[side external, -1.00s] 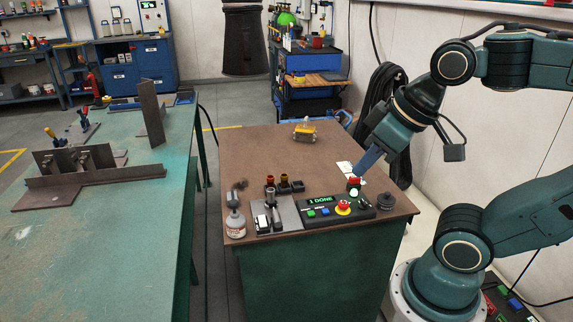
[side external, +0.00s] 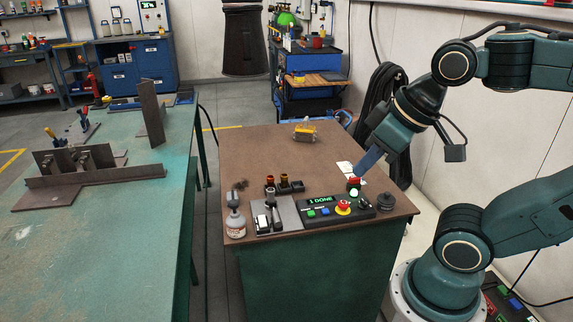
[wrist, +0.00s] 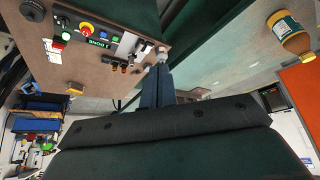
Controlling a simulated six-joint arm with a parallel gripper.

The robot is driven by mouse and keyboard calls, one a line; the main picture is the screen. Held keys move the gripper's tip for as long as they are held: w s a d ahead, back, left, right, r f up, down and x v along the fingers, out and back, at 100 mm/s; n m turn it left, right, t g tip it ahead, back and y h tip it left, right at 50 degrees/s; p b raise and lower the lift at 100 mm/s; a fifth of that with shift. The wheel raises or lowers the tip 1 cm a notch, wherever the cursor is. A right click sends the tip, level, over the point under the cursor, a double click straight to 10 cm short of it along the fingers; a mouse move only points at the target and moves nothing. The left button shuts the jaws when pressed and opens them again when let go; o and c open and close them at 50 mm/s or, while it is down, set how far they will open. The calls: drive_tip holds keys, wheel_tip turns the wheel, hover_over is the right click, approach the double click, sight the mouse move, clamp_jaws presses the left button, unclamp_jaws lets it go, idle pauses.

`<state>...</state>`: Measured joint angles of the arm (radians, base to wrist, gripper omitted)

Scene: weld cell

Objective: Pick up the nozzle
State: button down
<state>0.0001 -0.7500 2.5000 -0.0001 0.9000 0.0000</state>
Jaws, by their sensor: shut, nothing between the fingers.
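Small copper-coloured nozzle-like pieces (side external: 270,182) stand in a black holder (side external: 297,186) on the brown table; I cannot tell which is the nozzle. The holder area also shows small in the wrist view (wrist: 122,67). My gripper (side external: 356,177) is shut and empty, pointing down at the table's right side, just above or at a small red-and-green item (side external: 354,186); whether it touches is unclear. It is to the right of the nozzle-like pieces, apart from them. In the wrist view my closed blue fingers (wrist: 155,72) point up the picture.
A control box (side external: 322,209) with a display reading "1 DONE" and a red stop button (side external: 343,207) lies at the table's front. The table's middle is clear.

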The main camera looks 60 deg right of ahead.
idle(0.3)
drive_tip(key=c, duration=1.1)
unclamp_jaws()
drive_tip(key=w+d+n+g, duration=0.2)
drive_tip(key=w+d+n, duration=0.2)
drive_tip(key=w+n, duration=0.5)
drive_tip(key=w+d+n+g, duration=0.25)
drive_tip(key=w+n, duration=0.25)
drive_tip(key=w, duration=0.8)
drive_tip(key=w+d+f+n+g, duration=0.1)
drive_tip(key=w+d+f+n, duration=0.4)
drive_tip(key=f, duration=0.3)
drive_tip(key=w+d+f+n+g+y, duration=0.1)
drive_tip(key=w+d+f+n, duration=0.4)
drive_tip(key=w+d+f, duration=0.1)
drive_tip(key=shift+w+d+f+n, duration=0.4)
drive_tip(key=shift+d+f, duration=0.45)
drive_tip(key=shift+f, duration=0.05)
